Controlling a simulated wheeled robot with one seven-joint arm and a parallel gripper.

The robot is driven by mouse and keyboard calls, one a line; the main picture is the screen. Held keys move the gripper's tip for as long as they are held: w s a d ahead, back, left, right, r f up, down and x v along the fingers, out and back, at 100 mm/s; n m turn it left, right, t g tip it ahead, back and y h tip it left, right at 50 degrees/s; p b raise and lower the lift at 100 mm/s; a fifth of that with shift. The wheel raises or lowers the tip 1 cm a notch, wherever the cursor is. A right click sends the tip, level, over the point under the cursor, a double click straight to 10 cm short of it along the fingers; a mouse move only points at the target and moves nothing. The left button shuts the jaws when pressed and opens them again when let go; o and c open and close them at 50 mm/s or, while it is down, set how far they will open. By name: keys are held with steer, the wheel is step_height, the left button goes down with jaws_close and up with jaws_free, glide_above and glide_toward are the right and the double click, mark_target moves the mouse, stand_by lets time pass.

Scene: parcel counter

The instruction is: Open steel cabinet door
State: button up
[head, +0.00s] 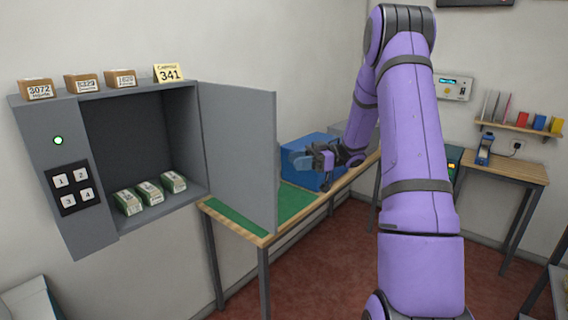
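The grey steel cabinet (65,140) is fixed on the left wall, with a keypad and a lit green light on its front. Its door (240,145) stands wide open, swung out to the right on the right-hand side of the opening. Inside, several small green and white packets lie on the floor of the cabinet. My gripper (322,160) is right of the door and apart from it, in front of a blue box. It is small in view, and its fingers are too unclear to tell whether they are open or shut.
Several brown labelled boxes and a yellow card reading 341 stand on the cabinet. A table with a green mat (292,203) is below and behind the door, with the blue box (305,178) on it. A wooden side table (505,165) is at right. Red floor shows between.

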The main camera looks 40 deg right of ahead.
steer(key=v, duration=0.4)
steer(key=shift+s+d, duration=0.1)
steer(key=shift+d, duration=0.15)
stand_by(0.3)
